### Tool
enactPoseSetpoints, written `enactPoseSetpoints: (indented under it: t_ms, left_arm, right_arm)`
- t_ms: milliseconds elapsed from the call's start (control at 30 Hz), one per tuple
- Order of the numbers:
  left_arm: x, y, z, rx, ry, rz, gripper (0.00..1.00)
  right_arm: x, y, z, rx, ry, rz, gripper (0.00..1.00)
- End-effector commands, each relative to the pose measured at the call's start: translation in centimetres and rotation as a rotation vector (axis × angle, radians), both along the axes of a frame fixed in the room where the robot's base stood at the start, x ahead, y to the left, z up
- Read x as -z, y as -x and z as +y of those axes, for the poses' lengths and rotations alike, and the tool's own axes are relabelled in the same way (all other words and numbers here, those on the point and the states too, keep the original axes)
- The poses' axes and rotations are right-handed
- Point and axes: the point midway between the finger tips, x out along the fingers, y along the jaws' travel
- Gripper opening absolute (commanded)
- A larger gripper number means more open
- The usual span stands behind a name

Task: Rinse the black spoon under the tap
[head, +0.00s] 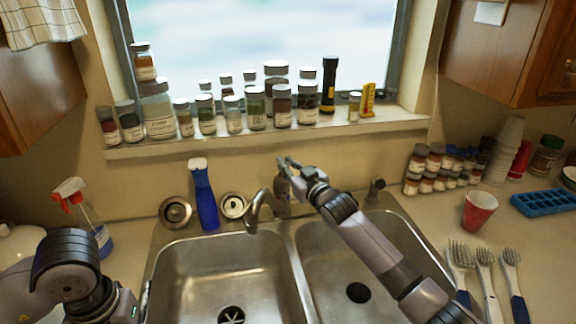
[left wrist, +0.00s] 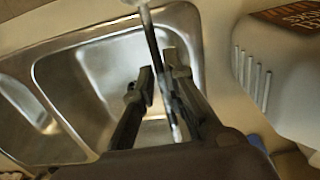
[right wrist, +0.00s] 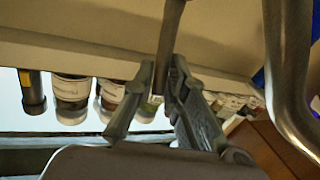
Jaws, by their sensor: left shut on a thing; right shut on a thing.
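In the head view my right gripper (head: 287,165) is at the tap (head: 262,207) behind the divider of the double sink. In the right wrist view its fingers (right wrist: 164,80) are shut on the dark tap lever (right wrist: 170,35), and the curved spout (right wrist: 285,70) is at the right. My left gripper (head: 145,302) is mostly hidden behind my left arm, by the left basin (head: 190,268). In the left wrist view its fingers (left wrist: 162,75) are shut on a thin long handle (left wrist: 152,40), which seems to be the black spoon. I cannot make out its bowl. No water stream is visible.
A blue bottle (head: 204,200) stands behind the left basin and a spray bottle (head: 85,215) at the left. The right basin (head: 350,262) looks empty. Brushes (head: 485,270), a red cup (head: 480,211) and a blue tray (head: 545,202) are on the right counter. Jars line the sill (head: 270,135).

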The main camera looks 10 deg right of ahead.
Motion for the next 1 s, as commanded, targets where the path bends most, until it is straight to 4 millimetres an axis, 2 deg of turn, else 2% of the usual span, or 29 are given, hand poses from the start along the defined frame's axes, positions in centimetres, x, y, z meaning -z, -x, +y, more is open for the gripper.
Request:
enactPoseSetpoints:
  t_ms: [100,733,1000]
  left_arm:
    - [0.0,0.0,0.0,0.0,0.0,0.0,0.0]
    - [-0.2,0.0,0.0,0.0,0.0,0.0,0.0]
    - [-3.7,0.0,0.0,0.0,0.0,0.0,0.0]
  right_arm:
    - [0.0,0.0,0.0,0.0,0.001,0.0,0.0]
    - [-0.1,0.0,-0.1,0.001,0.002,0.001,0.0]
    - [-1.6,-1.2,0.0,0.002,0.028,0.125,0.0]
